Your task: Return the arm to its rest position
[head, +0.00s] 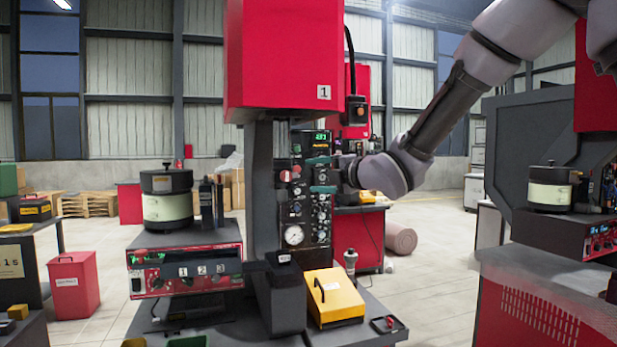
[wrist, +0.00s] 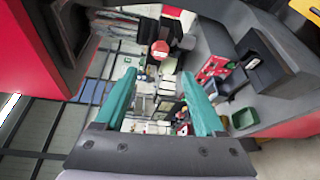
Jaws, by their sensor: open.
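My arm (head: 440,105) reaches down from the upper right in the head view. My gripper (head: 312,175) is in front of the control panel (head: 295,235) of the red and dark machine. Its two teal fingers stand apart, one above the other, with nothing seen between them. I cannot tell from these frames whether the fingers touch the panel.
A red machine head (head: 280,55) hangs above the panel. A bowl feeder (head: 167,207) stands on a red control box (head: 190,268) to the left. A yellow box (head: 335,297) sits below the gripper. Another machine (head: 530,150) is at right. Open floor (head: 430,225) lies between.

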